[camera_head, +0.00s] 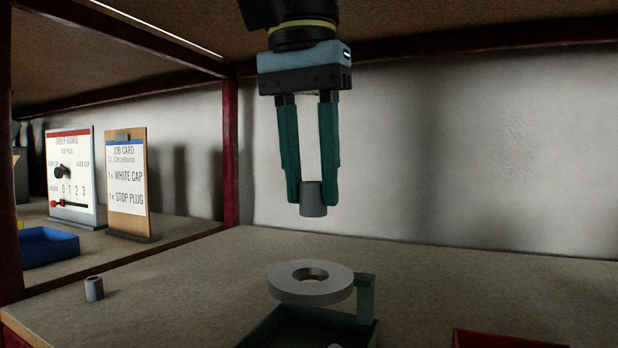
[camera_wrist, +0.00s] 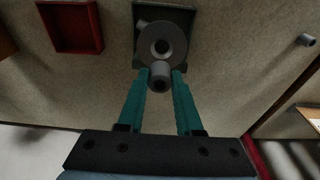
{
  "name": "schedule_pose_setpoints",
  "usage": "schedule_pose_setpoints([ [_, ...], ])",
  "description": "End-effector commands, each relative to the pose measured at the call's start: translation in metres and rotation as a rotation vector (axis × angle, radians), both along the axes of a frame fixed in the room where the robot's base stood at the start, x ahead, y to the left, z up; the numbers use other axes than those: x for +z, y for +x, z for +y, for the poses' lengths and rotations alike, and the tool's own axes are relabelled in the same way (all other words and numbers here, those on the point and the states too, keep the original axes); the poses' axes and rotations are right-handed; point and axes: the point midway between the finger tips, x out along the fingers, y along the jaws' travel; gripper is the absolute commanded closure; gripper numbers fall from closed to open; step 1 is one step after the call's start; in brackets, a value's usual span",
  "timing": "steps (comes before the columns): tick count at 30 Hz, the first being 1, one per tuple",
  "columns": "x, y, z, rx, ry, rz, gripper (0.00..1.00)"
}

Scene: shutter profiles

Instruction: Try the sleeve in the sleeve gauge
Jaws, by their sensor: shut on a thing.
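My gripper (camera_head: 313,192) is shut on a small grey sleeve (camera_head: 313,204) and holds it upright in the air. The sleeve also shows between the fingertips in the wrist view (camera_wrist: 160,75). The sleeve gauge is a light grey ring (camera_head: 278,288) with a round hole, carried on a dark green bracket (camera_head: 365,297) above a dark base tray. The held sleeve is above the ring, clearly apart from it. In the wrist view the ring (camera_wrist: 178,32) lies just beyond the sleeve, whose near end hides part of it.
Another grey sleeve (camera_head: 94,289) stands on the table at the left. A red tray (camera_head: 500,339) is at the front right. A blue tray (camera_head: 45,248), an order board (camera_head: 85,170) and a job card (camera_head: 127,180) stand at the back left. Red posts frame the left side.

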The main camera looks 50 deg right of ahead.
Motion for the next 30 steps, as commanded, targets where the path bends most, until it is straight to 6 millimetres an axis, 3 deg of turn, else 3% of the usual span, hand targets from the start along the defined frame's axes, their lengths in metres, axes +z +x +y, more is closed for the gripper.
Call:
schedule_pose_setpoints([
  [18,-0.048,0.001,0.001,0.003,0.007,0.002,1.00],
  [30,-0.063,0.002,0.000,0.004,0.008,0.002,1.00],
])
